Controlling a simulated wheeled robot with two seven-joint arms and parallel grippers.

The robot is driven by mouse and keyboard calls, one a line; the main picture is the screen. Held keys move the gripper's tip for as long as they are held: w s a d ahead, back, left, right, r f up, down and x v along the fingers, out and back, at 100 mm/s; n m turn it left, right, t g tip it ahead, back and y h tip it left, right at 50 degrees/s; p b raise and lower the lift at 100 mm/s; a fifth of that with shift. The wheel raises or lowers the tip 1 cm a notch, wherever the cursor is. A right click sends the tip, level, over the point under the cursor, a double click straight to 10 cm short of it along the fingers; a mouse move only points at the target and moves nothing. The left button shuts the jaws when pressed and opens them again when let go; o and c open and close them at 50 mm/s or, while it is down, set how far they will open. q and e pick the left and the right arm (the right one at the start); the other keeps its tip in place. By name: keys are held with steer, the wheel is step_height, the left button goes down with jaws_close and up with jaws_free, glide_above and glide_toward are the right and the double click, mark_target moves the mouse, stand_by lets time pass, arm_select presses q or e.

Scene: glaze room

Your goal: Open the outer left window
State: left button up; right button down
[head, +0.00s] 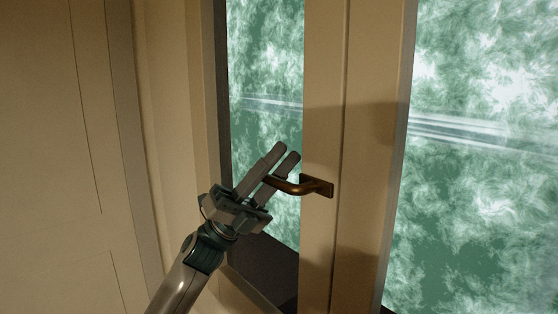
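The window's left pane (266,65) shows behind my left gripper, with a pale stile (325,100) on its right side. A bronze lever handle (318,187) sits on this stile, its lever pointing left, roughly level. My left gripper (286,153) is at the handle, fingers pointing up and right with a narrow gap between them. The lever crosses in front of the right finger, and its free end lies by the gap. I cannot tell whether the fingers touch it. The sash appears closed against its frame. My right gripper is out of view.
Another large pane (490,90) stands to the right, beyond the pale frame. A panelled wall or door (50,150) fills the left side. A dark surface (268,268) shows low behind the left pane.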

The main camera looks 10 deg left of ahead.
arm_select(q)
jaws_close()
